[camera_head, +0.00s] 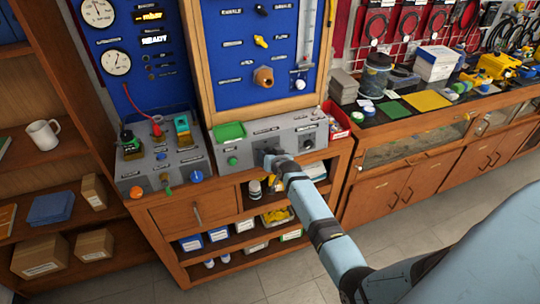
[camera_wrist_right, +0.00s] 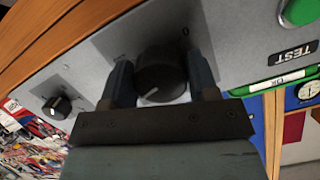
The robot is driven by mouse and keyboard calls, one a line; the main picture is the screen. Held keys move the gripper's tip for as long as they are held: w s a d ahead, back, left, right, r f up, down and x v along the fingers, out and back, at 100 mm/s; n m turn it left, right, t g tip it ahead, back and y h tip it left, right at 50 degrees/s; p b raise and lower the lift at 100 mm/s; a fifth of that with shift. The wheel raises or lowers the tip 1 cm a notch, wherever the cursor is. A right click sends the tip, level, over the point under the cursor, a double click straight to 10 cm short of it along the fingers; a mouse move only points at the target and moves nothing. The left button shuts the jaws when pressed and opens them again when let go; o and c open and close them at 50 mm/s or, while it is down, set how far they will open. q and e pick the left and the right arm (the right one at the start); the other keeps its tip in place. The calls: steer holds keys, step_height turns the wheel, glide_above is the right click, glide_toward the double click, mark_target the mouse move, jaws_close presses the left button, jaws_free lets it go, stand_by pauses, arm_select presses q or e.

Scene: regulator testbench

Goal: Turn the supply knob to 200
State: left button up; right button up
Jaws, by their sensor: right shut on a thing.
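A large dark round knob (camera_wrist_right: 160,75) sits on the sloped grey front panel (camera_wrist_right: 235,60). In the right wrist view it stands between the two fingers of my right gripper (camera_wrist_right: 160,82), which is shut on it. The knob's white pointer line slants toward the lower left in that view. A "0" mark shows on the panel above it; other scale marks are hidden or unreadable. In the head view my right gripper (camera_head: 270,158) is at the middle of the panel (camera_head: 250,150) and covers the knob. My left gripper is not in view.
A smaller black knob (camera_wrist_right: 57,107) is on the same panel; it also shows in the head view (camera_head: 307,143). A green button (camera_head: 232,161) labelled TEST is on its other side. A grey box (camera_head: 160,155) with fittings stands left.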

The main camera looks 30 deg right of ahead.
steer(key=m+y+b, duration=0.1)
steer(key=m, duration=0.3)
steer(key=shift+f+t, duration=0.15)
steer(key=shift+t, duration=0.15)
steer(key=shift+m+b, duration=0.4)
steer(key=shift+m, duration=0.6)
steer(key=shift+m+t+y+b, duration=0.3)
steer(key=shift+m+t+b, duration=0.2)
steer(key=shift+m, duration=0.7)
steer(key=o, duration=0.9)
